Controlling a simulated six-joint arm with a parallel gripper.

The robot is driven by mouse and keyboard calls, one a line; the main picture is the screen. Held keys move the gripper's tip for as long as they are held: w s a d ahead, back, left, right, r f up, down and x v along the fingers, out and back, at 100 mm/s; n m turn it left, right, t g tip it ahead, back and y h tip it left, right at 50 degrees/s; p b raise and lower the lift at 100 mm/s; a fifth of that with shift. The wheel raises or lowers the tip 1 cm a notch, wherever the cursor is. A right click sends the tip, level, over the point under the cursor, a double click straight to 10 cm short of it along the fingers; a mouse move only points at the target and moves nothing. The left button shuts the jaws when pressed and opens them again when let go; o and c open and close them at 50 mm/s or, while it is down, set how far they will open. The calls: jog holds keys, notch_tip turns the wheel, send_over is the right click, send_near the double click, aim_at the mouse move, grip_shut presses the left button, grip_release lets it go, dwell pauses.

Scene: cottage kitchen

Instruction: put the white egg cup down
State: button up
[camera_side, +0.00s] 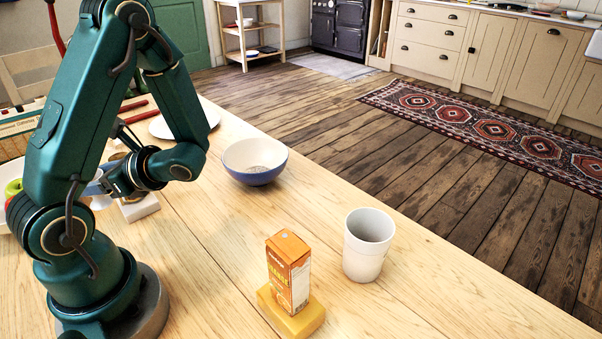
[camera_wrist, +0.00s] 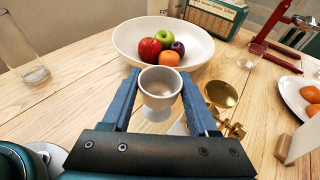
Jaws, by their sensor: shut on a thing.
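The white egg cup (camera_wrist: 159,88) is upright between the two fingers of my gripper (camera_wrist: 160,80) in the wrist view. The fingers are shut on it, one on each side, and its foot points down toward the wooden table. I cannot tell whether the foot touches the table. In the side view my gripper is at the left, low over the table, and my own arm hides most of it and the egg cup.
A white fruit bowl (camera_wrist: 125,38) stands just behind the egg cup. Brass scales (camera_wrist: 222,95) are close on the right. A glass (camera_wrist: 27,62) is at left. Farther off are a blue bowl (camera_side: 258,178), a juice carton (camera_side: 289,272) and a white tumbler (camera_side: 364,262).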

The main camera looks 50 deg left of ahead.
jog(key=shift+f, duration=3.55)
jog(key=shift+f, duration=0.15)
jog(key=o, duration=1.1)
